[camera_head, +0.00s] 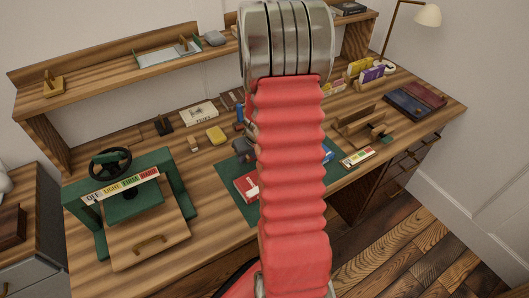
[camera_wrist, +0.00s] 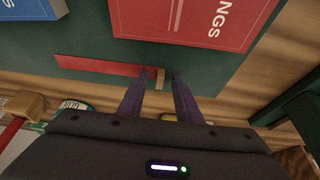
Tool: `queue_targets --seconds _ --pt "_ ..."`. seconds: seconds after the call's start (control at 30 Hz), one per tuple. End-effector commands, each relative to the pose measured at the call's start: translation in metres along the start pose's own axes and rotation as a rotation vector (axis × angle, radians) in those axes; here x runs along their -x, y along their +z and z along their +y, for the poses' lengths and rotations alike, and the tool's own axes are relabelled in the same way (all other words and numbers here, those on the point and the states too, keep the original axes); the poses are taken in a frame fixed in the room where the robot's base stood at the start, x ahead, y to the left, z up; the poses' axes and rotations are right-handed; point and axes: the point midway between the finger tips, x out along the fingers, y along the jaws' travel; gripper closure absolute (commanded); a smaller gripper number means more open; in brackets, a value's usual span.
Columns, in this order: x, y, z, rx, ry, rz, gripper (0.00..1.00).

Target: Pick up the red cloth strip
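The red cloth strip (camera_wrist: 100,66) lies flat on the green mat in the wrist view, running left to right, with a tan piece at its right end. My gripper (camera_wrist: 160,77) has its two dark fingers apart at this right end. The tan piece shows between the fingertips; I cannot tell whether the fingers touch it. In the head view I cannot make out the strip, and my red arm covers the middle of the desk.
A red book (camera_wrist: 205,18) lies just beyond my fingers, and it also shows in the head view (camera_head: 247,185). A blue item (camera_wrist: 30,8) is at upper left. The green mat (camera_head: 228,200) lies on the wooden desk. A green press (camera_head: 130,205) stands left, wooden racks (camera_head: 358,125) right.

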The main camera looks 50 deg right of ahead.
Motion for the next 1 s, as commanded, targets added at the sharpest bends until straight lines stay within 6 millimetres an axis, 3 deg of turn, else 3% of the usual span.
queue_targets --seconds 0.27,0.7,1.0 --pt "0.0002 0.0001 0.0002 0.0 0.0 0.0 0.7" --pt "0.0002 0.0002 0.0003 -0.001 0.0 0.0 1.0" --pt "0.0002 0.0001 0.0004 -0.001 0.0 0.0 1.0"
